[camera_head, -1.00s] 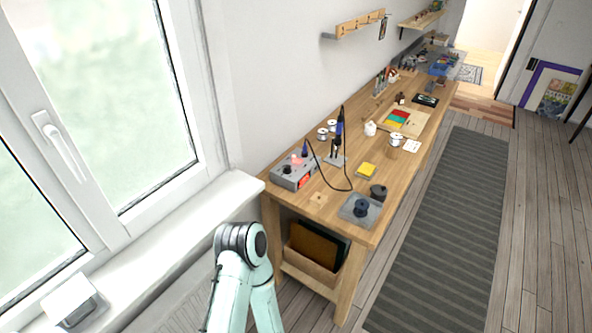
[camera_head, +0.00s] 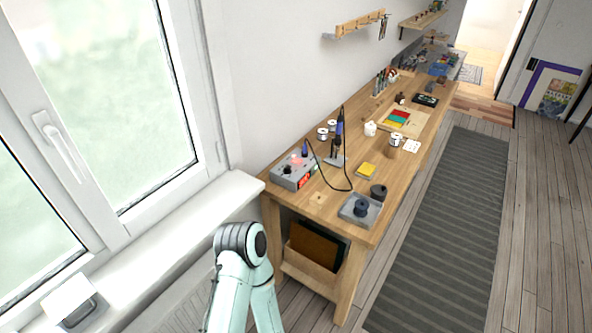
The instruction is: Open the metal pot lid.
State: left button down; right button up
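A small dark round pot (camera_head: 378,191) stands near the front right edge of the wooden workbench (camera_head: 318,199). It looks covered on top, but it is too small to tell the lid from the body. I cannot tell for sure which of these is the metal pot. A pale mint arm link of mine with a dark joint shows at the bottom, in front of the bench. Neither of my grippers is in view.
A grey tray (camera_head: 347,212) with a dark spool (camera_head: 361,207) sits beside the dark pot. A grey soldering station (camera_head: 292,172) with a black cable stands to the left. A striped runner (camera_head: 440,230) covers clear floor at right.

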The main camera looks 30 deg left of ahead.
aim_at(380, 190)
jog(key=i+l, duration=0.8)
jog(key=i+l+u, duration=0.1)
jog(key=u, duration=0.3)
jog(key=i+l+u, duration=0.1)
jog(key=l+u, duration=0.15)
jog(key=u, duration=0.15)
jog(key=l+u, duration=0.2)
jog(key=u, duration=0.2)
